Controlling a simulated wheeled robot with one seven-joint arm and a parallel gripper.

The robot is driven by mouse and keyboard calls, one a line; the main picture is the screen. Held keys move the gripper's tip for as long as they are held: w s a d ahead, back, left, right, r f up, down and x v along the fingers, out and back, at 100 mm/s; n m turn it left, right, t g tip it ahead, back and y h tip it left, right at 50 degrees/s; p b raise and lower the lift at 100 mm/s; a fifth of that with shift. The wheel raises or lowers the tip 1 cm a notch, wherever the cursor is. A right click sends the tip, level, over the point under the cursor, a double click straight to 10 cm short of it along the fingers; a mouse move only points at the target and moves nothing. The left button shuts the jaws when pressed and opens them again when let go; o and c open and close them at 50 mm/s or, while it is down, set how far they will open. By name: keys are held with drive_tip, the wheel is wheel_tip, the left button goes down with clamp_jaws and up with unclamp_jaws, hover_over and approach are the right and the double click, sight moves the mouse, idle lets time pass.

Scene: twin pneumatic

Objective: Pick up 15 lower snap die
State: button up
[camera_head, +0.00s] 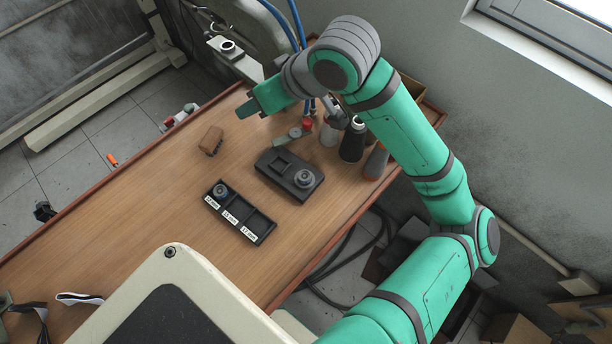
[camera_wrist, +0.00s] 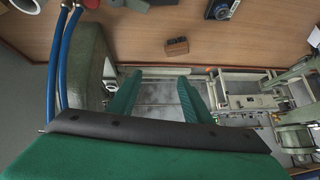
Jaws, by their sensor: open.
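A black three-slot tray (camera_head: 262,228) with small white labels lies mid-table in the head view. A round dark die (camera_head: 221,191) sits in its upper-left slot; the other two slots look empty. A second black holder (camera_head: 277,160) carries a round grey die (camera_head: 304,178). I cannot tell which die is the 15 lower one. My gripper (camera_head: 252,106) is over the far table edge, away from both trays. In the wrist view its green fingers (camera_wrist: 160,76) are apart with nothing between them.
A brown block (camera_head: 211,140) lies left of the trays and shows in the wrist view (camera_wrist: 176,46). Dark bottles (camera_head: 352,142) and a red-topped item (camera_head: 307,123) stand under my arm. Another round part (camera_head: 227,47) sits on the machine behind.

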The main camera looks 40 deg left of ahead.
drive_tip(key=s+d+f+n+h, duration=0.1)
drive_tip(key=d+f+h, duration=0.2)
drive_tip(key=d+h, duration=0.15)
drive_tip(key=h, duration=0.4)
hover_over(303, 175)
drive_tip(key=f, duration=0.1)
drive_tip(key=shift+n+t, duration=0.3)
drive_tip(key=shift+t, duration=0.1)
drive_tip(key=f, duration=0.3)
drive_tip(key=d+f, duration=0.1)
drive_tip(key=f, duration=0.1)
drive_tip(key=shift+s, duration=0.3)
drive_tip(key=f, duration=0.3)
drive_tip(key=a+f, duration=0.1)
drive_tip(key=shift+w+f, duration=0.2)
drive_tip(key=shift+w, duration=0.1)
drive_tip(key=shift+f, duration=0.55)
clamp_jaws()
